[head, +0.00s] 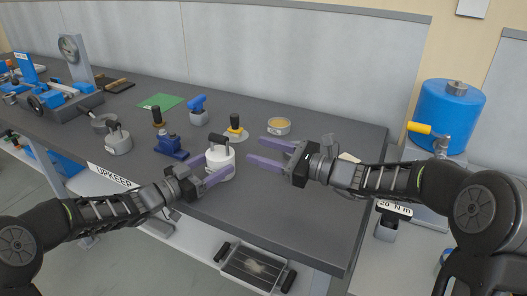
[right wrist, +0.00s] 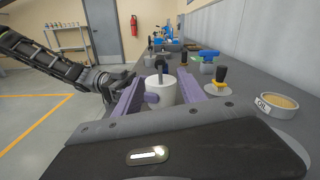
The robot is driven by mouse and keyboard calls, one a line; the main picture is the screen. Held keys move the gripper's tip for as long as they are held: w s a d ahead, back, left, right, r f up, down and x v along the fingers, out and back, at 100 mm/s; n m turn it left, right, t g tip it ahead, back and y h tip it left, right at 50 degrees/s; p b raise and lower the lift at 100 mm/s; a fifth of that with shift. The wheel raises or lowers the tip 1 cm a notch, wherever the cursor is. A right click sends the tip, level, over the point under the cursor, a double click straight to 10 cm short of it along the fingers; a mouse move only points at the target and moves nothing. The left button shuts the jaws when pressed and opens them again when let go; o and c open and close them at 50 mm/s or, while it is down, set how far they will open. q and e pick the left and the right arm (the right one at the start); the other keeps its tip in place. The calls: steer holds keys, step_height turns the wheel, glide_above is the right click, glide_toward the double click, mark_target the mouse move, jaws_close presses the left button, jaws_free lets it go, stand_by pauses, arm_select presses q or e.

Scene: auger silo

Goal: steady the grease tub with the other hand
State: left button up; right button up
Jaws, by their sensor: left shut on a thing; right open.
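A white tub (head: 220,163) with a black handle on top, which I take to be the grease tub, stands upright near the bench's front edge. My left gripper (head: 214,168) is shut on it from the front left. My right gripper (head: 257,150) is open and empty to the right of the tub, its fingers pointing towards it and apart from it. In the right wrist view the tub (right wrist: 161,90) shows beyond and between the right fingers (right wrist: 160,97), with a left fingertip against its side. Its inside is hidden.
A shallow round dish labelled OIL (right wrist: 288,118), with amber contents, lies behind the right gripper. A black-knobbed yellow piece (head: 236,133), a blue fixture (head: 172,147) and a grey pot (head: 118,142) stand nearby. The bench's front right is clear.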

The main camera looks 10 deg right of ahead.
mark_target(230, 142)
steer(key=shift+a, duration=0.1)
steer(key=x, duration=1.2)
steer(key=shift+c, duration=0.2)
steer(key=shift+s, duration=0.1)
jaws_close()
stand_by(0.7)
stand_by(0.5)
